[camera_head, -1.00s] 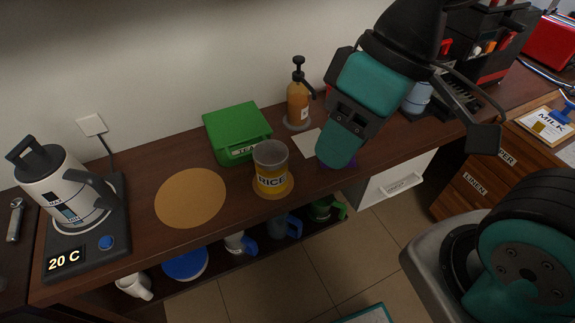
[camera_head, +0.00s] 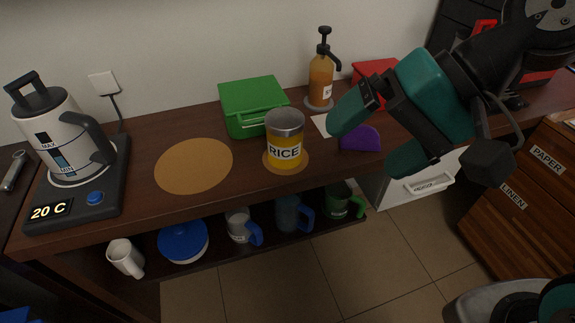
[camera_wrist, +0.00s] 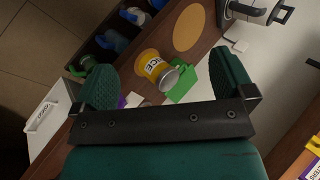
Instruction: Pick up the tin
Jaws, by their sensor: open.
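The tin (camera_head: 284,151) is a yellow cylinder with a "RICE" label and a grey metal upper part. It stands upright on a round tan mat (camera_head: 301,163) on the dark wooden counter. In the wrist view the tin (camera_wrist: 148,63) shows between my two finger pads, beyond them. My gripper (camera_head: 376,139) is open and empty, with teal fingers spread apart. It hangs to the right of the tin, clear of it. Both finger pads of my gripper (camera_wrist: 165,80) also show in the wrist view.
A green box (camera_head: 252,100) stands just behind the tin. A pump bottle (camera_head: 321,82) and a purple object (camera_head: 361,139) are to its right. A kettle (camera_head: 60,134) is at the left. A larger tan disc (camera_head: 194,166) lies bare. Mugs (camera_head: 240,224) stand on the shelf below.

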